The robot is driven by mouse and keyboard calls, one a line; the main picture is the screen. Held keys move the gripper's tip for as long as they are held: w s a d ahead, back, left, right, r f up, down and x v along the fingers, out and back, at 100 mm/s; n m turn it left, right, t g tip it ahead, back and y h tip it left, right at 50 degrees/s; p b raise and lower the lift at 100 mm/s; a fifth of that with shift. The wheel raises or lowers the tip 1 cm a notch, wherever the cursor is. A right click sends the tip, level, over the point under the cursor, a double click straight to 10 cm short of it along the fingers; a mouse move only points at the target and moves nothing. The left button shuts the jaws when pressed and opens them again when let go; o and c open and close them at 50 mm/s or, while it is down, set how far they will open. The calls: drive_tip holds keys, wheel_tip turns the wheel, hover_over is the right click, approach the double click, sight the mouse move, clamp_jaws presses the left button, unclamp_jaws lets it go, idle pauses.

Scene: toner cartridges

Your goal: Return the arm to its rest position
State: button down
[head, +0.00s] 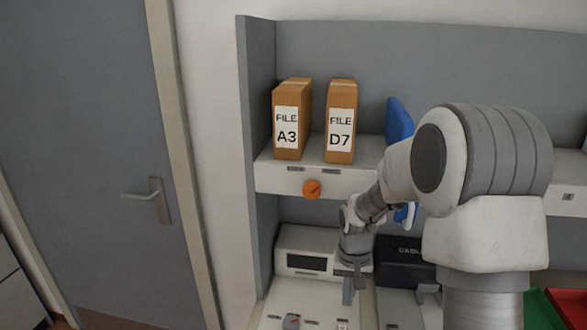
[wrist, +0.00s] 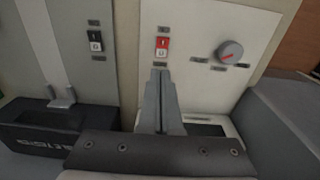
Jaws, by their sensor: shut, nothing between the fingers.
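My gripper (head: 348,290) hangs at the end of my arm, fingers pointing down, in front of the lower part of the shelf unit in the head view. In the wrist view my gripper (wrist: 159,75) is shut and empty. Its fingertips appear just below a red and white rocker switch (wrist: 162,47) on a pale panel. I cannot tell whether they touch the panel. My arm covers the middle right of the head view and hides part of the shelf.
File boxes A3 (head: 291,120) and D7 (head: 340,122) and a blue item (head: 398,120) stand on the shelf above an orange knob (head: 312,189). A grey knob (wrist: 231,51) is on the panel. A black case (head: 402,262) sits below. A door (head: 85,150) is at left.

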drive_tip(key=s+r+n+t, duration=0.2)
drive_tip(key=s+r+t, duration=0.3)
drive_tip(key=s+r, duration=1.6)
drive_tip(key=shift+s, duration=0.9)
drive_tip(key=shift+r, duration=0.15)
